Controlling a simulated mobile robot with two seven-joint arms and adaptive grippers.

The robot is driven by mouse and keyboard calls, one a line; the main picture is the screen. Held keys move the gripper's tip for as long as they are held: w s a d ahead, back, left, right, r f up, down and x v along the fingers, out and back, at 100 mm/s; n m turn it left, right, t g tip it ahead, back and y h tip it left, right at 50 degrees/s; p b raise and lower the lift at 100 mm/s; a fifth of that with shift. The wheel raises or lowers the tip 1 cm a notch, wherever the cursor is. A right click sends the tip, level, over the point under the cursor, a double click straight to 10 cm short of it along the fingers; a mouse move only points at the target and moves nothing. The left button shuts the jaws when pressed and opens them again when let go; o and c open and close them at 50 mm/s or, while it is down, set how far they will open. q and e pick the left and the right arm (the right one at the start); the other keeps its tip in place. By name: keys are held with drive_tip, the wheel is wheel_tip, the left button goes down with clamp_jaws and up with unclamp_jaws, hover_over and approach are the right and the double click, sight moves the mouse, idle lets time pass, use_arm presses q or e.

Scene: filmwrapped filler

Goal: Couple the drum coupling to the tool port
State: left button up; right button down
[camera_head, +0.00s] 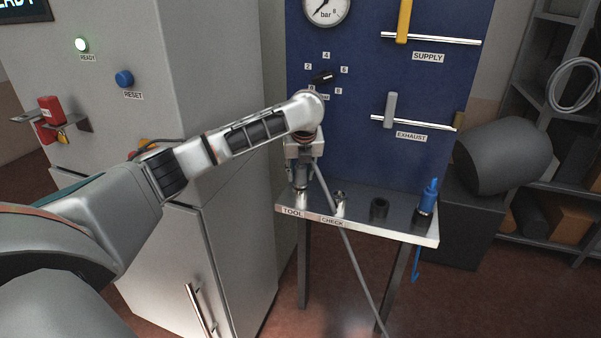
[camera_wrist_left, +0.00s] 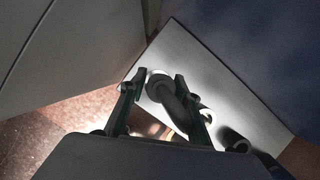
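My left gripper (camera_head: 302,168) points down over the left end of the metal shelf, above the TOOL label. It is closed around a grey coupling with a grey hose (camera_head: 350,243), which I take for the drum coupling. In the left wrist view the coupling (camera_wrist_left: 162,88) sits between the two fingertips (camera_wrist_left: 158,80). The tool port (camera_head: 301,201) is directly below, mostly hidden by the gripper and coupling. I cannot tell whether the coupling is seated on it. My right gripper is not in view.
The shelf (camera_head: 360,221) also carries the check port (camera_head: 340,202), a dark ring-shaped holder (camera_head: 379,208) and a blue coupling (camera_head: 428,198). A blue panel (camera_head: 345,150) with supply and exhaust handles stands behind. A grey cabinet (camera_head: 215,110) is close on the left. The hose hangs in front of the shelf.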

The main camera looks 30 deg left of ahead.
use_arm(q)
drive_tip(key=shift+o, duration=0.6)
drive_tip(key=shift+r, duration=0.1)
drive_tip(key=v, duration=1.1)
drive_tip(key=shift+s+d+r, duration=0.15)
drive_tip(key=shift+d+r, duration=0.05)
drive_tip(key=shift+r, duration=0.15)
